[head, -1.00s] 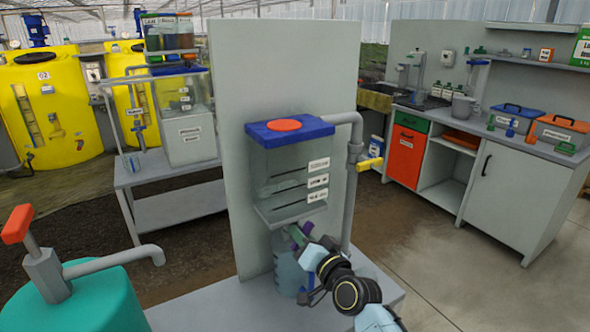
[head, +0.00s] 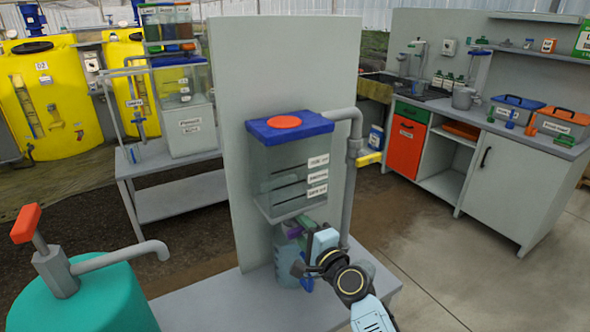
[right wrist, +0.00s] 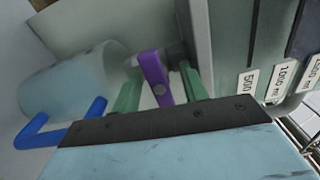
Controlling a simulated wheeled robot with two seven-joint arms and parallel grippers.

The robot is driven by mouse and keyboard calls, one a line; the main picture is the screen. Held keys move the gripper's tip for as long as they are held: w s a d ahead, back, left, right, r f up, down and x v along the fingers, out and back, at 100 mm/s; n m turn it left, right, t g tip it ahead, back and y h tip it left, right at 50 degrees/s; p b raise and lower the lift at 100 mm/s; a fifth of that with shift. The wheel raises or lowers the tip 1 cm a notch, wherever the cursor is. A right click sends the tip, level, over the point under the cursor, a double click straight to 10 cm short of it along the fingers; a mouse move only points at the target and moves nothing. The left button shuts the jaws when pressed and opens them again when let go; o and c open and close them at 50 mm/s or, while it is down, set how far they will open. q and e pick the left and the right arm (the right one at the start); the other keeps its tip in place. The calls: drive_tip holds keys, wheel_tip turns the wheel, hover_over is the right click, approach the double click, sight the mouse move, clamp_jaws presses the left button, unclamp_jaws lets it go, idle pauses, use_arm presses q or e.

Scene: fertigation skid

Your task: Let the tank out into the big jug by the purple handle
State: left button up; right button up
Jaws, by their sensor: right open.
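The clear tank (head: 290,180) with a blue lid hangs on a grey panel. Its purple handle (head: 294,231) shows at the outlet under the tank, partly hidden by my right gripper (head: 305,236). The big jug (head: 284,266), clear bluish with a blue handle, stands below the outlet, partly covered by my right arm. In the right wrist view, the green fingers of my right gripper (right wrist: 160,75) are open, with the purple handle (right wrist: 153,72) between them. Whether they touch it I cannot tell. The jug (right wrist: 75,88) lies to the left there. My left gripper is not in view.
A grey pipe (head: 348,200) with a yellow handle (head: 370,158) runs down right of the tank. A teal vessel (head: 85,300) with an orange-handled pump (head: 26,223) stands at front left. The grey bench top (head: 215,302) is bare left of the jug.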

drive_tip(key=shift+p+v, duration=0.7)
drive_tip(key=shift+v, duration=1.15)
drive_tip(key=v, duration=0.3)
drive_tip(key=shift+s+p, duration=0.15)
drive_tip(key=shift+p, duration=0.2)
